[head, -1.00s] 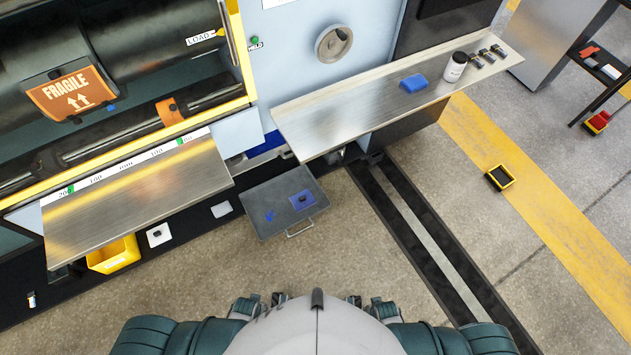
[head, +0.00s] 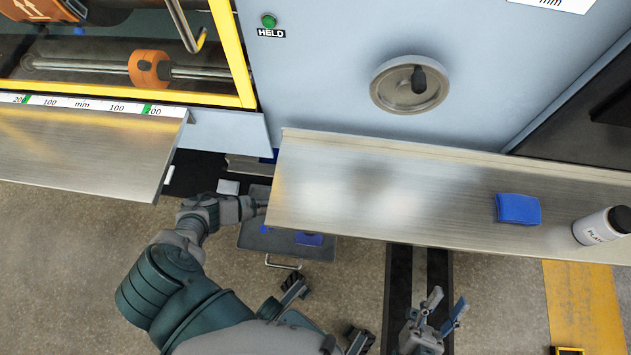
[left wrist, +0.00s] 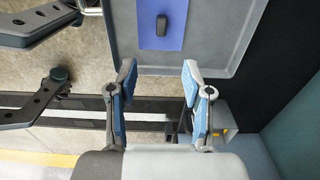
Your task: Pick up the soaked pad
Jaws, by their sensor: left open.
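A blue pad (head: 518,208) lies on the right metal shelf in the head view. Below the shelf's left end is a grey tray (head: 262,242) with a blue sheet (head: 308,239). In the left wrist view, a small dark block (left wrist: 162,25) lies on that blue sheet (left wrist: 180,40). I cannot tell for sure which of these is the soaked pad. My left gripper (left wrist: 158,80) is open and empty, near the tray's edge; in the head view its fingertips are largely hidden by the shelf. My right gripper (head: 440,312) is open and empty, below the shelf's front edge.
The right metal shelf (head: 380,200) overhangs part of the tray. A white bottle (head: 600,226) stands right of the blue pad. The left metal shelf (head: 80,150) and the machine face with a handwheel (head: 410,83) bound the area.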

